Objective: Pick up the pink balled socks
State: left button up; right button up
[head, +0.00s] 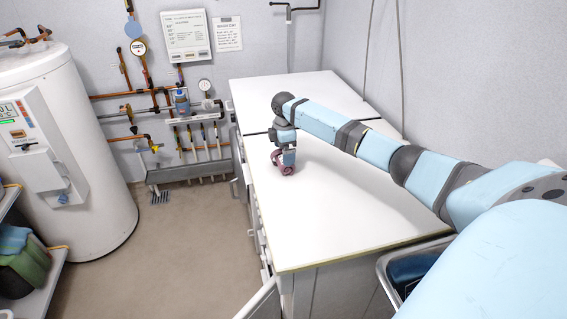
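The pink balled socks (286,169) show as a small dark pink bundle over the white counter top (335,210), near its left edge. My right arm reaches in from the right, and my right gripper (284,161) points down right at the socks. The gripper and socks overlap in the picture. The fingers are too small and too covered to show whether they are closed on the socks. I cannot tell whether the socks rest on the counter or hang just above it. My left gripper is not in view.
The counter around the socks is bare. A white water tank (75,150) and wall pipes (150,108) are at the left. A shelf with bins (25,265) is at lower left.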

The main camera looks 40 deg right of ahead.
notch_tip(320, 180, down, 5)
jog(key=shift+w+r, duration=0.1)
jog(key=shift+r, duration=0.05)
jog(key=shift+c, duration=0.2)
jog(key=c, duration=0.5)
